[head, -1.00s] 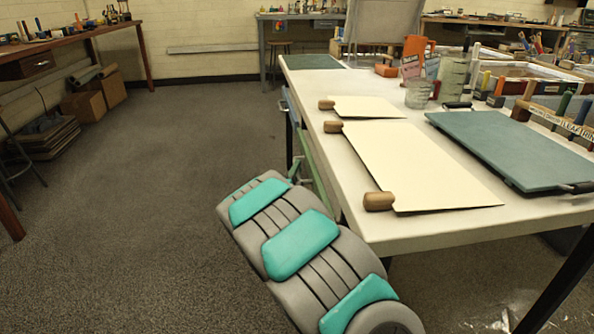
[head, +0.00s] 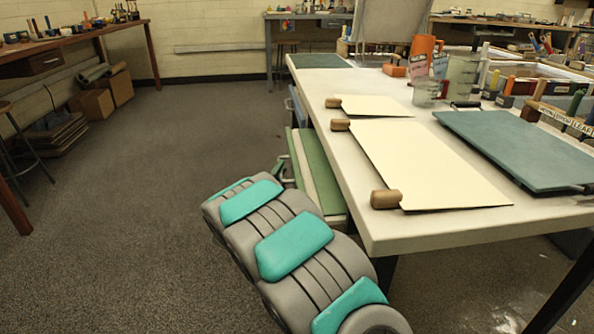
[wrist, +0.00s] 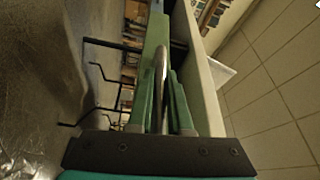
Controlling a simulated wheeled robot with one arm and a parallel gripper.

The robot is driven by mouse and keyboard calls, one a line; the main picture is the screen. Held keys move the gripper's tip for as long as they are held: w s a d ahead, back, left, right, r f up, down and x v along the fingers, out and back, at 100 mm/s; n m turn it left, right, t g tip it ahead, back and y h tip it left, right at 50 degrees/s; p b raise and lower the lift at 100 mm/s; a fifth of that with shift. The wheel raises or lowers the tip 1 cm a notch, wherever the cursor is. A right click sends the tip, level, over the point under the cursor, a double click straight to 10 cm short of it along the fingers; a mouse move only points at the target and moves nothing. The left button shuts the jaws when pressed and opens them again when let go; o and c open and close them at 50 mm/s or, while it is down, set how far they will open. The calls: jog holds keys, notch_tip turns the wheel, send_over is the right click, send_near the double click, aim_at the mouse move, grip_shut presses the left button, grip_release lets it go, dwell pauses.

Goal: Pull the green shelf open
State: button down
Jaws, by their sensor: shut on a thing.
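The green shelf (head: 320,172) sticks out to the left from under the white table, showing a green top and a pale front edge. My gripper (head: 284,172) is at the shelf's front, partly hidden behind my grey and teal arm. In the wrist view, my gripper's green fingers (wrist: 162,85) are shut around a shiny metal handle (wrist: 161,62), with one finger on each side. A green strip of the shelf (wrist: 157,33) shows beyond the fingers. The shelf's inner part is hidden under the table.
The white table (head: 420,238) holds cream sheets (head: 425,165) with wooden grips, and a blue-green board (head: 520,150). A blue-grey part (head: 299,105) shows under the table edge behind the shelf. The floor (head: 150,190) left of the shelf is clear.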

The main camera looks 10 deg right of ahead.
jog(key=a+p, duration=0.3)
jog(key=a, duration=2.4)
jog(key=shift+a+f, duration=0.15)
jog(key=shift+a, duration=0.2)
jog(key=c, duration=0.8)
grip_release()
jog(key=shift+c, duration=0.2)
jog(key=shift+s, duration=0.1)
jog(key=v, duration=0.7)
jog(key=shift+s, duration=0.25)
jog(key=shift+a, duration=0.2)
